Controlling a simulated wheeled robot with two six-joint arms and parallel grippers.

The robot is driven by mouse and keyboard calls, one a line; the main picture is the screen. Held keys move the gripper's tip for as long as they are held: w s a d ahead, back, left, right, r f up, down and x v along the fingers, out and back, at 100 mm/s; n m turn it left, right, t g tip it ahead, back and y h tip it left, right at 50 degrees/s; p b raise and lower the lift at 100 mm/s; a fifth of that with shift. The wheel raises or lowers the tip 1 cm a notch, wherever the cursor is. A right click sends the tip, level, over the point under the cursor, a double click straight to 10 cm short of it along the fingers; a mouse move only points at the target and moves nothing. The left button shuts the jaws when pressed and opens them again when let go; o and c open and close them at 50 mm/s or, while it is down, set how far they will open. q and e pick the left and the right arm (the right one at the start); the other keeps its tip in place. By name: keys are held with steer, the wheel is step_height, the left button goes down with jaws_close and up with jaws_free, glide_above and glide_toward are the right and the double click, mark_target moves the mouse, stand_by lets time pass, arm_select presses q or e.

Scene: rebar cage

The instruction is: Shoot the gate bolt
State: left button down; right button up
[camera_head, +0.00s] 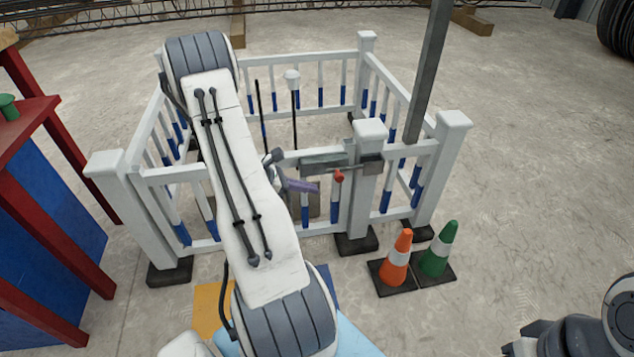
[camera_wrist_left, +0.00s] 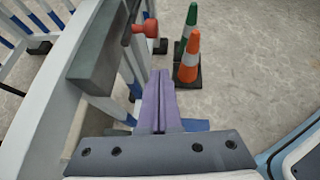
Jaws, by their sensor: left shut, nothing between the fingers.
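The gate bolt (camera_head: 322,165) is a grey metal housing on the top rail of a white gate, beside a capped white post (camera_head: 370,134). Its red knob (camera_head: 339,176) sticks out on the near side, close to the post. A grey piece (camera_head: 373,165) sits on the post; I cannot tell how far the bar reaches into it. In the left wrist view the bolt's grey housing (camera_wrist_left: 105,45) and red knob (camera_wrist_left: 148,27) show past the fingertips. My left gripper (camera_head: 316,187), with purple fingers, is shut and empty, left of and slightly below the knob, apart from it.
White fence panels with blue-banded balusters surround the gate. An orange cone (camera_head: 397,257) and a green cone (camera_head: 439,250) stand in front at right. A grey upright (camera_head: 430,70) rises behind. A red-framed blue bench (camera_head: 50,225) is at left.

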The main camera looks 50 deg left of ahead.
arm_select(q)
steer(key=p+v, duration=0.2)
steer(key=v, duration=0.6)
steer(key=shift+a+f, duration=0.2)
steer(key=shift+f, duration=0.05)
